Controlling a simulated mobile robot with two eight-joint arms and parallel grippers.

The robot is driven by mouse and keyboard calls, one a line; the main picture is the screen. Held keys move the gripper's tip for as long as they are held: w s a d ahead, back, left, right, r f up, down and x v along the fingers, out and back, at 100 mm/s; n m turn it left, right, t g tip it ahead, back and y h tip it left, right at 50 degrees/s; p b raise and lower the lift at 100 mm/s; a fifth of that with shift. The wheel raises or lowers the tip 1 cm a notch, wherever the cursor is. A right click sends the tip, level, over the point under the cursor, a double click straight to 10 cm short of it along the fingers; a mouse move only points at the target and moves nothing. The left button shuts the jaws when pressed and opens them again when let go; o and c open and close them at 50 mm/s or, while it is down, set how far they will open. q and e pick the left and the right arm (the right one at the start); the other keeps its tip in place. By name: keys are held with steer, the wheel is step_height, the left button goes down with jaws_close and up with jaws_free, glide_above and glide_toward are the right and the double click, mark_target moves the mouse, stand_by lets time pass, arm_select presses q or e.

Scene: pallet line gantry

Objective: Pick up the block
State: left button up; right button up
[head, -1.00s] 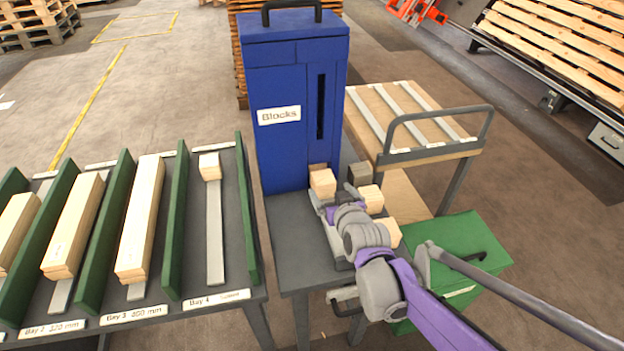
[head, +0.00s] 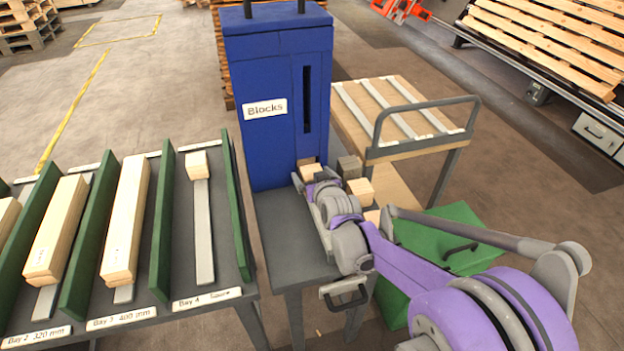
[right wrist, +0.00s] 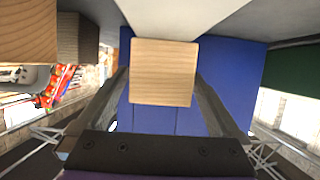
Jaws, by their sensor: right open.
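A pale wooden block (head: 311,172) sits at the foot of the blue dispenser (head: 279,110) labelled "Blocks". My right gripper (head: 315,177) reaches in along the grey stand and is open at this block. In the right wrist view the block (right wrist: 163,72) lies between the two spread fingers (right wrist: 162,85), with its near face toward the camera. Whether a finger touches it I cannot tell. Part of the block is hidden by the gripper in the head view. My left gripper is not in view.
More blocks stand right of the gripper: a dark one (head: 349,167), a pale one (head: 360,190) and one partly hidden. A green box (head: 440,240) and a trolley (head: 400,115) are at the right. Green-divided timber bays (head: 163,230) are at the left.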

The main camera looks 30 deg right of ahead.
steer(key=c, duration=1.4)
steer(key=shift+r, duration=0.15)
steer(key=shift+s+r, duration=0.15)
steer(key=shift+r, duration=0.05)
step_height(320, 180, up, 7)
steer(key=shift+f+p, duration=0.2)
steer(key=shift+p, duration=0.8)
steer(key=s+a+p, duration=0.1)
steer(key=s, duration=0.5)
steer(key=s+a, duration=0.2)
steer(key=s, duration=0.4)
steer(key=s+a+p, duration=0.1)
steer(key=s, duration=0.6)
steer(key=shift+s+a+f+p, duration=0.1)
steer(key=shift+a+p, duration=0.2)
steer(key=shift+a, duration=0.05)
